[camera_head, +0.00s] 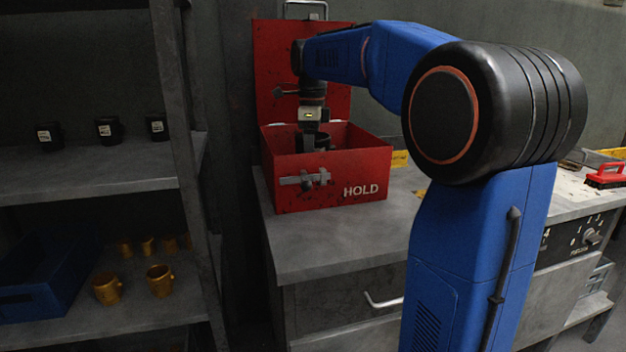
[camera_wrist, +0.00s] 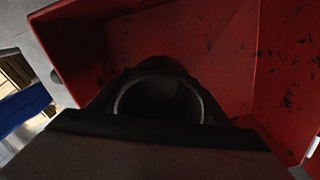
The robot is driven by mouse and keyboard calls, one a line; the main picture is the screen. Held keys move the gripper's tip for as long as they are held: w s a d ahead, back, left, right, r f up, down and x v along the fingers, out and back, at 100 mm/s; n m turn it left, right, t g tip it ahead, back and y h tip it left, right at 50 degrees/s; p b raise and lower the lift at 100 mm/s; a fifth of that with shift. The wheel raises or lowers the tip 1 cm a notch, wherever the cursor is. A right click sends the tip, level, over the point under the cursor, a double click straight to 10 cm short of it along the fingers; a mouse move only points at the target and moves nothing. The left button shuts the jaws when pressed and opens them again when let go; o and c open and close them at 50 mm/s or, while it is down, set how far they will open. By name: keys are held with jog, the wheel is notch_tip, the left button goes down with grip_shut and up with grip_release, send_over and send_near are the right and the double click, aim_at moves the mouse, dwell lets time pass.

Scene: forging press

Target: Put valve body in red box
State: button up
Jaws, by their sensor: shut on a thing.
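The red box (camera_head: 335,185), marked HOLD, stands on a grey cabinet with its lid (camera_head: 275,85) raised at the back. My gripper (camera_head: 314,142) points down into the open box and is shut on a dark round part, the valve body. In the wrist view the valve body (camera_wrist: 160,97) shows as a dark ring-shaped opening between the jaws, over the red interior. The box's front wall hides the lower part in the head view, so I cannot tell whether the valve body touches the floor of the box.
A shelf (camera_head: 90,180) at the left holds several black labelled parts (camera_head: 108,130). Brass parts (camera_head: 160,281) and a blue bin (camera_head: 40,290) are on the lower shelf. A red brush (camera_head: 606,176) lies on the bench at the right. The cabinet top (camera_head: 320,235) before the box is clear.

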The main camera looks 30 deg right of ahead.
jog(key=shift+f, duration=2.65)
jog(key=shift+f, duration=0.1)
jog(key=o, duration=1.8)
jog(key=shift+c, duration=0.2)
notch_tip(320, 180, up, 12)
jog(key=shift+f, duration=0.1)
jog(key=shift+r, duration=0.25)
